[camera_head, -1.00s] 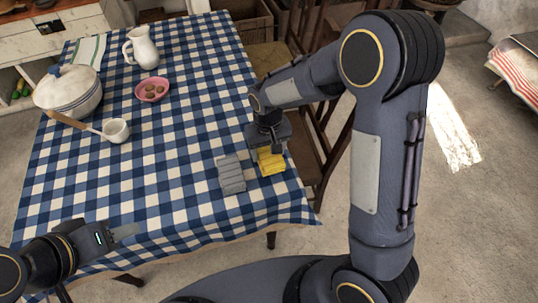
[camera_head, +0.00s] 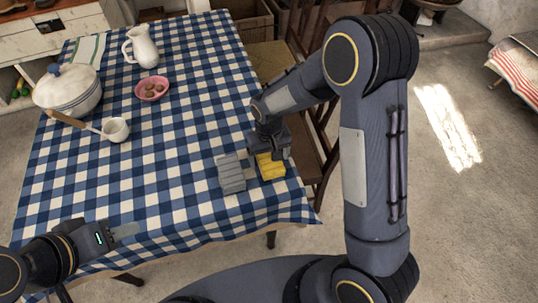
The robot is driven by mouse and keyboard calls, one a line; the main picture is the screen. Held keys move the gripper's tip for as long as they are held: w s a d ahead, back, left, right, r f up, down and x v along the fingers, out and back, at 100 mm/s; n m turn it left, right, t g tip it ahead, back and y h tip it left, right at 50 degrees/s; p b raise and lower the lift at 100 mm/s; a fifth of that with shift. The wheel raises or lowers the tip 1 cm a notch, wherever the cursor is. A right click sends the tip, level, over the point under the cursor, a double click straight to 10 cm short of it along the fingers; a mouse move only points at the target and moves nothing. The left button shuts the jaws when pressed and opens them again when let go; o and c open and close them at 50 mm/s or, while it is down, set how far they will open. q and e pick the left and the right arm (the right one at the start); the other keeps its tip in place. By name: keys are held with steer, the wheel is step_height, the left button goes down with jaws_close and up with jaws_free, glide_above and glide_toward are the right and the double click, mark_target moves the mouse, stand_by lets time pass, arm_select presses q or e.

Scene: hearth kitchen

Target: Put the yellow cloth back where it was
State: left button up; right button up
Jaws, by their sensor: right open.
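The yellow cloth (camera_head: 270,168) lies folded on the checked tablecloth near the table's right front corner. A grey folded cloth (camera_head: 231,174) lies just to its left, with a narrow gap between them. My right gripper (camera_head: 268,152) is at the far edge of the yellow cloth, pointing down, and is open. It hides the far part of the cloth, and I cannot tell whether the fingers touch it. My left gripper (camera_head: 126,231) is over the table's front left edge, away from both cloths. Its fingertips are seen edge-on and hold nothing visible.
Chairs stand along the right side. The table's middle is clear.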

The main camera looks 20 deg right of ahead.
mark_target(269, 158)
step_height(269, 158, up, 12)
steer(key=r, duration=0.1)
steer(key=s+d+r+m+t+y, duration=0.1)
steer(key=s+d+r+y, duration=0.15)
steer(key=s, duration=0.25)
steer(key=s+d+r+t+y, duration=0.1)
steer(key=s+d+r, duration=0.3)
steer(key=s, duration=0.2)
steer(key=s+d+m+t, duration=0.1)
steer(key=s+t, duration=0.2)
steer(key=s, duration=0.8)
steer(key=shift+r+t, duration=0.25)
steer(key=shift+t, duration=0.05)
